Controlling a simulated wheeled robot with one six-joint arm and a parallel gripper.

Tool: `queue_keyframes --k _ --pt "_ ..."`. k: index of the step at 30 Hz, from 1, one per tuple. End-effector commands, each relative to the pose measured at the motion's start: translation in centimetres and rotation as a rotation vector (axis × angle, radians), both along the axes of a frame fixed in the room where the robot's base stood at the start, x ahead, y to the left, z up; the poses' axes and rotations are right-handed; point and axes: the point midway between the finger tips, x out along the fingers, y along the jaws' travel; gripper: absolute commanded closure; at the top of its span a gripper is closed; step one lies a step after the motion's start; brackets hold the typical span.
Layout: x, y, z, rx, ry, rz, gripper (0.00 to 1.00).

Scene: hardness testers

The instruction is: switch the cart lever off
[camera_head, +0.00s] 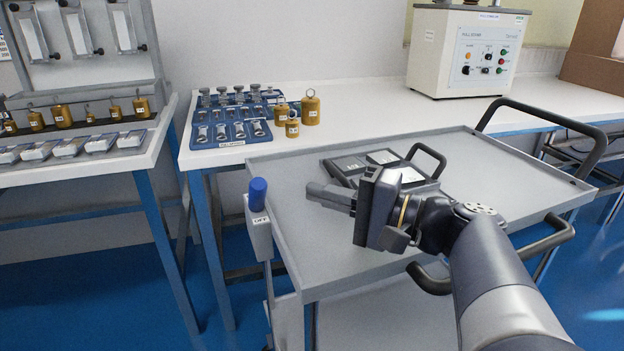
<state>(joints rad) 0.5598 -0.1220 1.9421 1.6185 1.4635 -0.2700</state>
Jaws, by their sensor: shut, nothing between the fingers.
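The cart (469,170) is a grey trolley with dark handles. Its lever (258,194) has a blue knob and stands upright at the cart's left edge, on a light grey post. A label reading OFF (261,221) is on the post just below the knob. My gripper (312,191) is over the left part of the cart top, right of the lever and apart from it. Its fingers point left toward the lever. The fingers are shut with nothing between them.
A dark tray (337,166) with light blocks and a handle lies on the cart behind my gripper. Behind the cart, a white bench (362,117) holds brass weights (310,108), a blue rack (203,131) and a tester box (468,50). Another bench stands at left.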

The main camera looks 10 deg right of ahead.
Motion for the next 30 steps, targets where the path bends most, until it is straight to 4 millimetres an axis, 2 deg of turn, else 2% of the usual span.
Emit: queue_keyframes --k 3,12,23,30 --pt "-0.7 -1.1 0.1 -0.001 0.001 -0.005 1.0" --pt "-1.5 -1.9 0.0 -0.001 -0.001 -0.001 1.0" --pt "-1.4 -1.8 0.0 -0.001 -0.001 0.001 1.0" --pt "-0.5 -0.6 -0.1 -0.001 -0.002 0.004 1.0"
